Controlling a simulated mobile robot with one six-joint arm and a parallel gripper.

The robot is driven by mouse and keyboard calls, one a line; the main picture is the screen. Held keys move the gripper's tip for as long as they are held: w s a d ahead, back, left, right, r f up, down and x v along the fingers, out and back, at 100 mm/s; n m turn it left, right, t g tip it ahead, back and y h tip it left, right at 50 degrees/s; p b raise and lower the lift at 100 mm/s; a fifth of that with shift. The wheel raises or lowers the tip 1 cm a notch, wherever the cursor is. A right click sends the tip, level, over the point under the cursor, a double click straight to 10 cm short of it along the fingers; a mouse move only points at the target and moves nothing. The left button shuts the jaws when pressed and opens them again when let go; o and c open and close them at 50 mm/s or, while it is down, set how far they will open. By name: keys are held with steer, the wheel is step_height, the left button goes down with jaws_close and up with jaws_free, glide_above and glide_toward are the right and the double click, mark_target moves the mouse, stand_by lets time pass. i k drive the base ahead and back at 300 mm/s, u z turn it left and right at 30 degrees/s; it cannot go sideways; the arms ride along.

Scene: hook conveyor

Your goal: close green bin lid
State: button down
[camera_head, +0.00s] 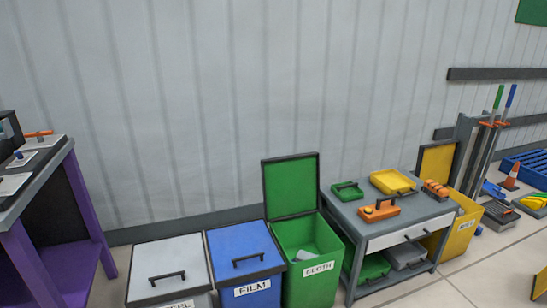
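The green bin (315,284) stands against the wall, near the middle of the view, with a label reading CLOTH on its front. Its green lid (291,186) is open and stands upright at the back of the bin, with a dark rim. A pale item (305,256) lies inside the bin. My gripper is not in view.
A blue bin (241,247) labelled FILM and a grey bin (167,262) stand left of the green bin, lids shut. A grey workbench (392,222) with trays stands close on its right, then a yellow bin (464,226) with its lid up. A purple-legged table (86,203) is far left.

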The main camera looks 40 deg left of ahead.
mark_target(291, 183)
steer(key=u, duration=0.45)
steer(key=i, duration=0.7)
steer(key=u, duration=1.05)
steer(key=i, duration=0.85)
steer(key=u, duration=0.4)
